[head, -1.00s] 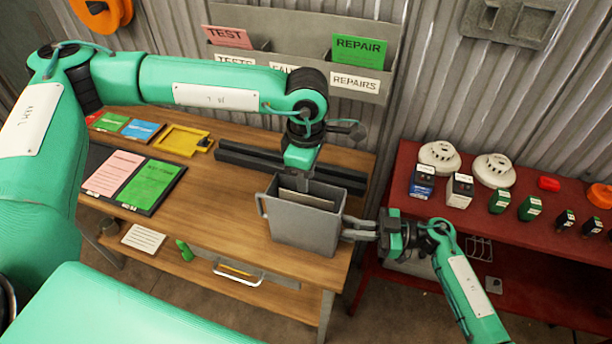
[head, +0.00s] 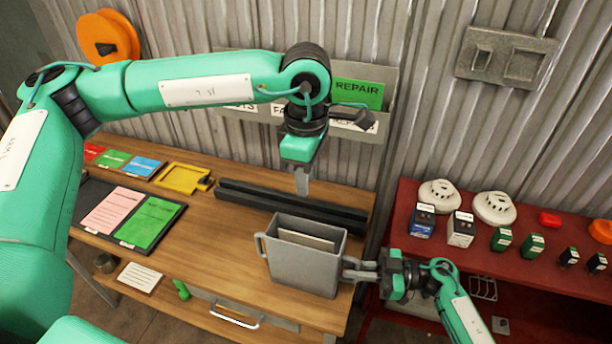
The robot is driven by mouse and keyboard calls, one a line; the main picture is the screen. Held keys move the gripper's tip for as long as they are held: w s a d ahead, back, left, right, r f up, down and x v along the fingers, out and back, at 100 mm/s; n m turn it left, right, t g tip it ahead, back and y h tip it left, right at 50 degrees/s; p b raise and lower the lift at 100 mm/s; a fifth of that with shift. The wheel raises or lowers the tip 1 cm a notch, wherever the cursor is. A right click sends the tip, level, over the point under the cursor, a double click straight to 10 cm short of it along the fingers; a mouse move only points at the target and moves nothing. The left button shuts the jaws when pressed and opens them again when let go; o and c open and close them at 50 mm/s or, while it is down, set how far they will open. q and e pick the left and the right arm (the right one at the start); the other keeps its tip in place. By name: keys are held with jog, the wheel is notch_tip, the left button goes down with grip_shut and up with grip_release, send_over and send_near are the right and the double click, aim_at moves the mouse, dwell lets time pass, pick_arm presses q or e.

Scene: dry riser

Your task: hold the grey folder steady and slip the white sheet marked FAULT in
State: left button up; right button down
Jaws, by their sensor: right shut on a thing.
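The grey folder (head: 302,268) stands open at the top on the right end of the wooden bench. A pale sheet (head: 306,240) sits inside it, with its upper edge showing; no marking on it can be read. My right gripper (head: 358,268) is shut on the folder's right side. My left gripper (head: 302,184) hangs above and behind the folder, pointing down, clear of the sheet and with nothing seen in it. Its fingers overlap from this angle, so their gap is hidden. The folder hides the sheet's lower part.
A black rail (head: 290,205) lies behind the folder. A wall rack with a green REPAIR card (head: 357,93) is partly covered by my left arm. A black board (head: 92,192) with pink and green sheets lies left. A red bench (head: 420,257) with detectors stands right.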

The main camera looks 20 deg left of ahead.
jog(key=c, duration=1.4)
grip_release()
jog(key=shift+d, duration=0.1)
